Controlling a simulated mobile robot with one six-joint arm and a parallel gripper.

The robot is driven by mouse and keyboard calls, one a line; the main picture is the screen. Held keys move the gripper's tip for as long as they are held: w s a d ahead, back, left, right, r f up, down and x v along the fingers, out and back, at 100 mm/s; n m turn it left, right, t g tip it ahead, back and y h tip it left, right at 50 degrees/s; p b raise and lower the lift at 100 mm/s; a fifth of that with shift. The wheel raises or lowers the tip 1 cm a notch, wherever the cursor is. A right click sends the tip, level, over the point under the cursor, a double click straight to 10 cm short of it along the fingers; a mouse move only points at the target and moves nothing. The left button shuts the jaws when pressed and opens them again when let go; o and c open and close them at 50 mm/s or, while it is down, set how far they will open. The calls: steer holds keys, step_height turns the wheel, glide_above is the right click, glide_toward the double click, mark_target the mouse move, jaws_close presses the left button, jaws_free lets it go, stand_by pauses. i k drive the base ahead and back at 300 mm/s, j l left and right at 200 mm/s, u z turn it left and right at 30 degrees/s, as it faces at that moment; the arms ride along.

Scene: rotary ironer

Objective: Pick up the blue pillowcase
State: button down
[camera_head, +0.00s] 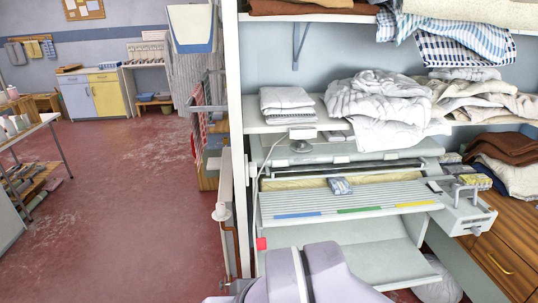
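I cannot tell for sure which cloth is the blue pillowcase. A small folded blue-grey piece (340,186) lies on the ironer's slatted feed board, near its middle. A blue-and-white checked cloth (465,49) hangs over the front of the top shelf at the upper right. The rotary ironer (290,205) stands below the middle shelf. My pale lilac arm shows at the bottom centre, in front of the ironer. My gripper's fingers are not in view.
The middle shelf (262,124) holds a folded white stack (287,100) and a rumpled white heap (375,100). A wooden drawer cabinet (505,262) holds brown and cream cloths at right. A table (30,130) stands at far left. The red floor (120,200) between is clear.

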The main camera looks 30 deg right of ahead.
mark_target(338, 185)
steer(key=z, duration=1.5)
steer(key=i, duration=0.9)
